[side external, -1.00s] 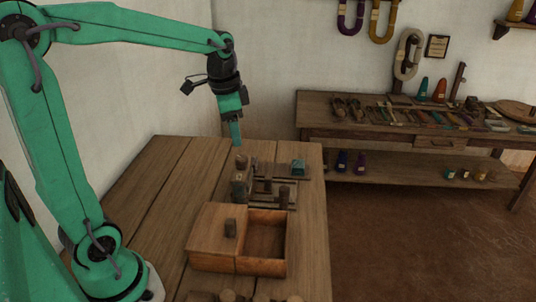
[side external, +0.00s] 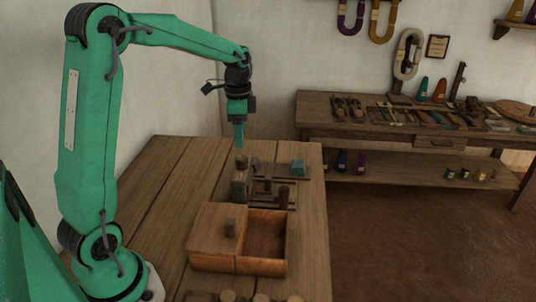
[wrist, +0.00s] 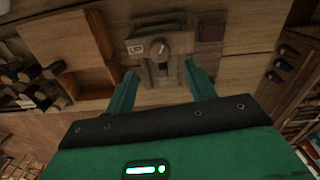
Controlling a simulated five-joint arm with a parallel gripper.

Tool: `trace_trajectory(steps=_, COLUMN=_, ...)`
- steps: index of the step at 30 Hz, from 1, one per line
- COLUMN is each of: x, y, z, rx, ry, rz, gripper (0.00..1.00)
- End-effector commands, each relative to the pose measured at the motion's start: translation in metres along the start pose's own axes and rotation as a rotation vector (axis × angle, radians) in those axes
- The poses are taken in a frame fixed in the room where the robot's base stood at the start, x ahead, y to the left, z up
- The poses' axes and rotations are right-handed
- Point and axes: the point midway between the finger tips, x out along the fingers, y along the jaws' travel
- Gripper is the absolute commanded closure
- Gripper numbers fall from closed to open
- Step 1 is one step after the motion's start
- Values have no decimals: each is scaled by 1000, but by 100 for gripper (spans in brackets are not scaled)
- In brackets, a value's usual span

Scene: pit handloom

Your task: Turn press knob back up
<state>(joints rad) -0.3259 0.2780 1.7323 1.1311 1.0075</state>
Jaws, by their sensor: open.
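The press stands on the wooden table, and its round knob (side external: 241,160) sits on top of a brown block (side external: 240,187). In the wrist view the knob (wrist: 159,49) is a grey-brown disc beside a pale label reading UP (wrist: 134,48). A pale mark shows on its face; its exact pointing is hard to tell. My green gripper (side external: 239,146) points down just above the knob, apart from it as far as I can see. In the wrist view my gripper's (wrist: 161,70) two fingers are spread, with nothing between them.
A wooden box (side external: 212,264) with a partly covering lid stands nearer the camera. A teal block (side external: 298,166) and an upright dark peg (side external: 284,196) are right of the press. The table's left part is clear. A back bench (side external: 400,133) holds several tools.

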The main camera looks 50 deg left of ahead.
Motion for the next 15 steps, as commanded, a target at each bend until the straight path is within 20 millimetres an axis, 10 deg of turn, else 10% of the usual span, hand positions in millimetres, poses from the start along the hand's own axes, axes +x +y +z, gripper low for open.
trace_trajectory(steps=15, x=58, y=1, z=0, rx=-1, ry=-2, rz=3, gripper=45)
